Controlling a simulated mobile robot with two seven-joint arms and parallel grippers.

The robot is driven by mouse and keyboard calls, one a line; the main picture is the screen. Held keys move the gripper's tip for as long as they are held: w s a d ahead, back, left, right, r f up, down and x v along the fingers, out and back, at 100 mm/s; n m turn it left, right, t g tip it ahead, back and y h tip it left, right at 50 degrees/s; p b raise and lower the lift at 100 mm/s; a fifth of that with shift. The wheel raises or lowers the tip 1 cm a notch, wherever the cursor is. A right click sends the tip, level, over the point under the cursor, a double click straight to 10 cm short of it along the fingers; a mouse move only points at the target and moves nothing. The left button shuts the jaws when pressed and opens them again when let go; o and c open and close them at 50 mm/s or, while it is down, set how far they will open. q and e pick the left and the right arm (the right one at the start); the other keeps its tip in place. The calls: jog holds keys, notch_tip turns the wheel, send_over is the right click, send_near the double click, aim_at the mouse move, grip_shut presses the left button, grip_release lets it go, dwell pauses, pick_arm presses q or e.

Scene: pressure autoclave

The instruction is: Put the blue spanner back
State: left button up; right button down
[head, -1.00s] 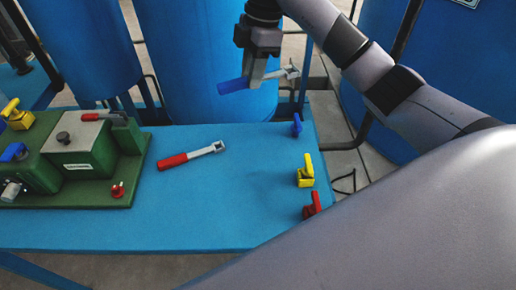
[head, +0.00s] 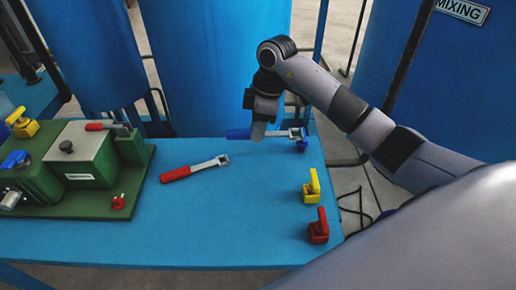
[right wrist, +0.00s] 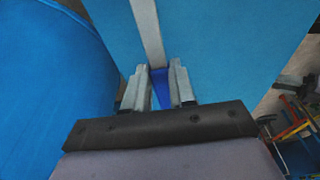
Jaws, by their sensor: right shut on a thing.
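The blue spanner has a blue handle (head: 237,134) and a grey metal shaft and head pointing right. My right gripper (head: 259,134) is shut on it, holding it roughly level at the far right part of the blue table (head: 240,215). In the right wrist view the blue handle (right wrist: 162,88) shows between the two fingers, with the grey shaft (right wrist: 146,30) beyond. The spanner's head is at or just over a blue holder (head: 302,146); I cannot tell if they touch. My left gripper is not in view.
A red-handled spanner (head: 194,167) lies on the table's middle. A yellow holder (head: 312,187) and a red holder (head: 318,228) stand along the right edge. A green machine (head: 75,170) with valves fills the left. Blue tanks (head: 215,60) stand behind.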

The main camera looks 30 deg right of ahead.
send_over(255, 162)
jog(key=f, duration=0.6)
jog(key=shift+s+d+f, duration=0.1)
jog(key=shift+s+d, duration=0.05)
jog(key=shift+d, duration=0.2)
jog(key=shift+f+b, duration=0.3)
jog(key=shift+f, duration=0.05)
jog(key=shift+f, duration=0.1)
jog(key=shift+f, duration=0.4)
jog(key=c, duration=0.9)
grip_release()
jog(key=shift+c, duration=0.2)
